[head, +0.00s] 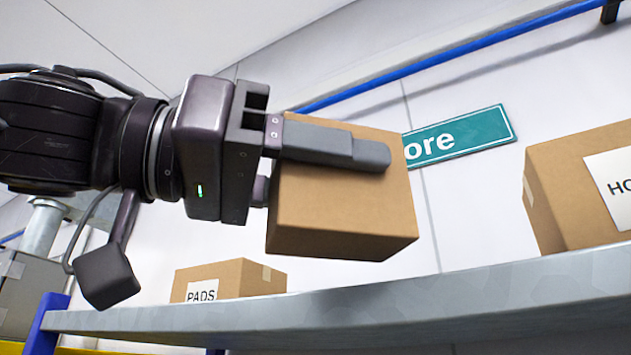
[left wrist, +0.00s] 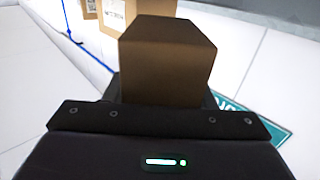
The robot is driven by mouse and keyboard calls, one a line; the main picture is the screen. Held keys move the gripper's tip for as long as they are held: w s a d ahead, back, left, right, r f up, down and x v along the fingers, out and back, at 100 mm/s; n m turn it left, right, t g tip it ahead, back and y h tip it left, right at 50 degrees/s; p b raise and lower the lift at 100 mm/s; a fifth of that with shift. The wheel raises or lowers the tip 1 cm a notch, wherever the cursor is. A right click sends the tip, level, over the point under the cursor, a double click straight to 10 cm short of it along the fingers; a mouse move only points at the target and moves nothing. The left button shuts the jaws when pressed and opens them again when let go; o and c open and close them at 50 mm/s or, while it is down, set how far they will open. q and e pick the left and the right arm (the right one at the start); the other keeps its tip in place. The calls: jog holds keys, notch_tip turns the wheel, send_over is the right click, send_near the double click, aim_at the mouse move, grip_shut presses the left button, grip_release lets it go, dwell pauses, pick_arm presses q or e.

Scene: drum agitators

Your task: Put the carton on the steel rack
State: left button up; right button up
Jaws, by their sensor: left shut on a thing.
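A plain brown carton (head: 340,212) is held in my left gripper (head: 330,150), which comes in from the left. One dark finger lies along the carton's near face; the other finger is mostly hidden behind it. The carton is slightly tilted in the head view and hangs above the grey shelf of the steel rack (head: 400,300), with a gap beneath it. In the left wrist view the carton (left wrist: 166,65) stands up beyond the gripper body. My right gripper is in neither view.
A carton labelled PADS (head: 235,278) stands on the shelf at left, and a larger carton (head: 572,190) stands at right. Shelf room shows between them. A green sign (head: 465,135) is on the wall behind. A blue rail (head: 430,62) runs above.

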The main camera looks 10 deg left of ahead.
pick_arm(q)
jog(key=shift+w+d+f, duration=0.1)
jog(key=shift+w+d, duration=0.1)
jog(key=shift+w, duration=0.4)
jog(key=shift+w+d+p, duration=0.4)
jog(key=shift+w, duration=0.85)
jog(key=shift+w+d+p, duration=0.35)
jog(key=shift+w+d, duration=0.1)
jog(key=shift+w, duration=0.85)
jog(key=shift+w+d+p, duration=0.4)
jog(key=shift+w, duration=0.85)
jog(key=shift+w+d+p, duration=0.3)
jog(key=shift+w+p, duration=0.05)
jog(key=shift+w, duration=0.6)
jog(key=shift+s+f, duration=0.1)
jog(key=shift+f, duration=0.15)
jog(key=shift+f+b, duration=0.25)
jog(key=shift+b, duration=0.05)
jog(key=o, duration=1.1)
jog(key=shift+f, duration=0.1)
jog(key=shift+o, duration=0.2)
